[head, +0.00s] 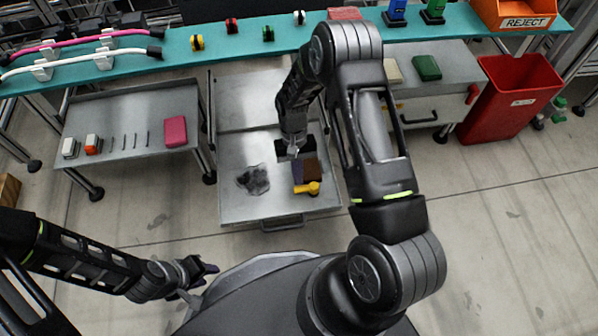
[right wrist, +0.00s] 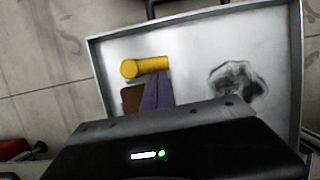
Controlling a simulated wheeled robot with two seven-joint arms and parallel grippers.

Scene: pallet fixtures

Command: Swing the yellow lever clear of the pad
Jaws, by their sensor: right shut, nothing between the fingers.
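The yellow lever (head: 308,188) sits on a grey metal tray (head: 235,211), with a rounded knob at one end. It also shows in the right wrist view (right wrist: 146,67), lying across the end of a purple strip (right wrist: 158,92). A brown block (head: 311,169) lies beside the strip. I cannot tell for certain which of these is the pad. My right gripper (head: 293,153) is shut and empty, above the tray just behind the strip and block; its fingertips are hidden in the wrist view. My left gripper (head: 204,280) is open and empty at lower left, away from the tray.
A dark crumpled patch (head: 253,180) lies on the tray left of the lever. A side table (head: 130,108) at left holds small parts and a pink block. A red bin (head: 508,98) stands at right. A teal bench (head: 180,50) runs along the back.

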